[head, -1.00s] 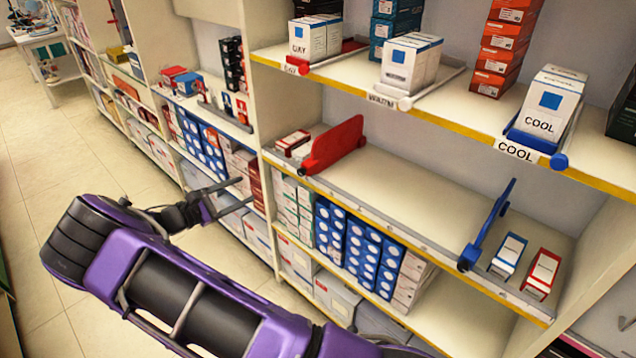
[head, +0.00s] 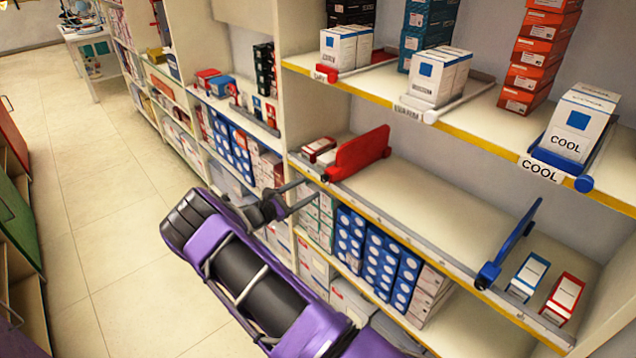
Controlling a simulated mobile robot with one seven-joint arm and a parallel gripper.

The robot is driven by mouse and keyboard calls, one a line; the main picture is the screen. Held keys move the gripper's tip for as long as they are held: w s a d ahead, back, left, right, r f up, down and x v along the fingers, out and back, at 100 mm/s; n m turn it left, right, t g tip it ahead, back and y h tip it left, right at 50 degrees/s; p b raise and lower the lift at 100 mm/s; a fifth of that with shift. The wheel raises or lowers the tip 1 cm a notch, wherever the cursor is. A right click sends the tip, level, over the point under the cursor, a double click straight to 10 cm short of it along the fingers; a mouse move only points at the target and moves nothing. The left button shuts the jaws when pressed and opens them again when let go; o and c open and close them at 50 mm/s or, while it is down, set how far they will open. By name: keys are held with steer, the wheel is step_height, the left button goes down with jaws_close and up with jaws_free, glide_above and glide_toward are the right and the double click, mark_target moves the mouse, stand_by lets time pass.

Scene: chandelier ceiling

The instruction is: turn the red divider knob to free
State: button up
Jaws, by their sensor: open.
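The red divider (head: 360,153) stands upright on the middle shelf, left part, in the head view. Its knob (head: 325,178) is at its front lower end, by the shelf's front rail; it is small and its setting cannot be made out. My gripper (head: 311,191) is open and empty, its two fingers pointing right toward the shelf front. The fingertips appear just left of and below the knob in the picture. I cannot tell whether they touch anything.
A blue divider (head: 511,243) stands further right on the same shelf, beside blue and red boxes (head: 528,274). Small red boxes (head: 318,149) lie left of the red divider. The shelf between the dividers is clear. Stacked boxes (head: 372,255) fill the shelf below.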

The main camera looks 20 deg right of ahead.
mark_target(322, 180)
steer(key=x, duration=0.5)
steer(key=shift+d, duration=0.1)
jaws_close()
